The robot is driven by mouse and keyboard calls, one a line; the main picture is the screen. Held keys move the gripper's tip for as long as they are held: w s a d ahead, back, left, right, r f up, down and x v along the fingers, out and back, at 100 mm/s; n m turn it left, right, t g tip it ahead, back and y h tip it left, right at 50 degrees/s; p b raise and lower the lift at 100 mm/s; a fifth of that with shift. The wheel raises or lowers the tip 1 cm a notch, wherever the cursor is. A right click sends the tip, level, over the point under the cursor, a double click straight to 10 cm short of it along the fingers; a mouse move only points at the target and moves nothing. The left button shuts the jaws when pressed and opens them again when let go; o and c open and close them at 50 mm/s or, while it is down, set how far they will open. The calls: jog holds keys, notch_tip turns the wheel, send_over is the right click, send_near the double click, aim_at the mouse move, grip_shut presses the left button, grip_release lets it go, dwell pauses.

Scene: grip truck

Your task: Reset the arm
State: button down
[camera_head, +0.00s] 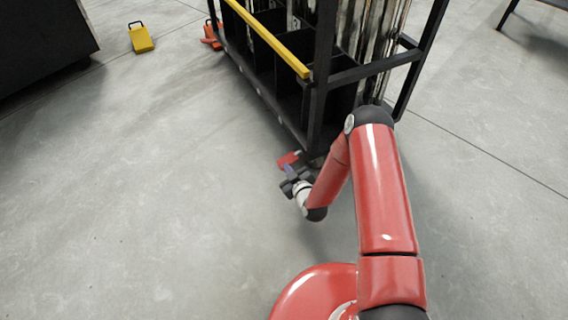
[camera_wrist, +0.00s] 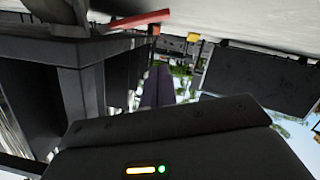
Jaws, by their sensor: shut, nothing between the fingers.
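My red arm reaches forward from the lower right in the head view. My gripper (camera_head: 288,172) is low at the near corner of the black cart, and it looks small and dark there. A red piece (camera_head: 288,159) lies just beyond the gripper at the cart's foot. It also shows in the wrist view as a red bar (camera_wrist: 141,20) near the top. I cannot tell whether the gripper touches it.
The black cart (camera_head: 345,75) with a yellow bar (camera_head: 268,40) stands close to my arm. A yellow block with a handle (camera_head: 141,38) and an orange-red one (camera_head: 212,36) are on the floor further back. A dark box (camera_head: 40,40) is at upper left. The floor at left is clear.

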jog(key=v, duration=0.5)
jog(key=w+d+r+g+h+p, duration=0.1)
jog(key=w+d+r+p, duration=0.15)
jog(key=r, duration=0.65)
jog(key=w+d+r+g+h+p, duration=0.1)
jog(key=w+d+r, duration=0.15)
jog(key=r, duration=0.65)
jog(key=s+d+r+m+g+h+p, duration=0.1)
jog(key=d+r+h, duration=0.1)
jog(key=r, duration=0.6)
jog(key=s+d+r+m+g+h+p, duration=0.1)
jog(key=s+d+r+m, duration=0.15)
jog(key=r, duration=0.45)
jog(key=s+d+r+m+g+h+p, duration=0.25)
jog(key=s+d+r, duration=0.25)
jog(key=s+r, duration=0.7)
jog(key=s+r+m+g+p, duration=0.1)
jog(key=s+r+m, duration=0.1)
jog(key=s, duration=0.6)
jog(key=s+d+r+m+p, duration=0.1)
jog(key=s+r, duration=0.4)
jog(key=s, duration=0.4)
jog(key=shift+d+r+m+g, duration=0.25)
jog(key=shift+d+m+g, duration=0.05)
jog(key=shift+m+g, duration=0.1)
jog(key=shift+a+y, duration=0.1)
jog(key=shift+y, duration=0.15)
